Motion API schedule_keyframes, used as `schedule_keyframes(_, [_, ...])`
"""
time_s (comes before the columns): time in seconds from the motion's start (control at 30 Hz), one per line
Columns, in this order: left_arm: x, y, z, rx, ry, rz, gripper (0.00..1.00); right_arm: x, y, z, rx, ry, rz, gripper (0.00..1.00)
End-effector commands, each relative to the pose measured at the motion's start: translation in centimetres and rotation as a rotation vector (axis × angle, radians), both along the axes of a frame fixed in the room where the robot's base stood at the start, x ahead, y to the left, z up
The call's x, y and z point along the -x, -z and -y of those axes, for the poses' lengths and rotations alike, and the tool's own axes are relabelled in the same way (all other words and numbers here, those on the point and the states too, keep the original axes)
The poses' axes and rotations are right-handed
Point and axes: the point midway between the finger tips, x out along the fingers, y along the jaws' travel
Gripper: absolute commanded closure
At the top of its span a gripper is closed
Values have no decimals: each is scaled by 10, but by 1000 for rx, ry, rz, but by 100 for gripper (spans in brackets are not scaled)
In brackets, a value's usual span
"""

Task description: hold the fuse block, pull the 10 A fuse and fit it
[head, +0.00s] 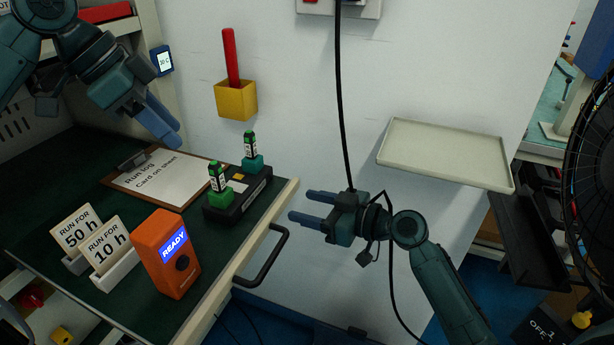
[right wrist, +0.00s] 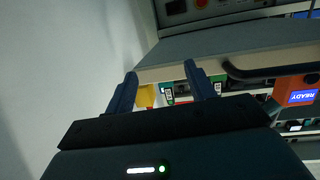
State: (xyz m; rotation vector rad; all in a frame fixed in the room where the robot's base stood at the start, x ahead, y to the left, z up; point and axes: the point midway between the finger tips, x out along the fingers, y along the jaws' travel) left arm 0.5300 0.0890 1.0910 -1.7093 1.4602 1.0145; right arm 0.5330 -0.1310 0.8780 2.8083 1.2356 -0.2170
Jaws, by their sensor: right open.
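A black fuse block (head: 240,200) lies on the dark green bench top near its right edge. It has a green holder at its near end and a teal holder at its far end. A dark fuse with a green top (head: 217,178) stands upright in the green holder, and a similar fuse (head: 250,146) stands in the teal one. I cannot read their ratings. My left gripper (head: 170,138) hangs behind and left of the block, apart from it; its fingers overlap in view. My right gripper (head: 300,206) is open and empty, right of the block beyond the bench edge.
An orange device reading READY (head: 166,255), cards marked 50 h (head: 77,231) and 10 h (head: 108,245), and a run log clipboard (head: 165,175) are on the bench. A black handle (head: 268,260) projects from its edge. An empty tray (head: 445,152) is at right.

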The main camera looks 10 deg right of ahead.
Motion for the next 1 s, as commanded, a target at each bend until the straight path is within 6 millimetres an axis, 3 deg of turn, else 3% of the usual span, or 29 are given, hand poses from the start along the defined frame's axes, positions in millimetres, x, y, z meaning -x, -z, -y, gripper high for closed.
schedule_keyframes(0.03, [0, 0, 0, 0, 0, 0, 64, -11, -21, 2, -11, -30, 47, 45])
schedule_keyframes(0.17, [0, 0, 0, 0, 0, 0, 64, -23, -57, 5, -34, -91, 137, 45])
schedule_keyframes(0.47, [0, 0, 0, 0, 0, 0, 64, -34, -56, -14, -127, -116, 96, 45])
schedule_keyframes(1.0, [0, 0, 0, 0, 0, 0, 64, -91, -56, -92, -124, -113, 95, 45])
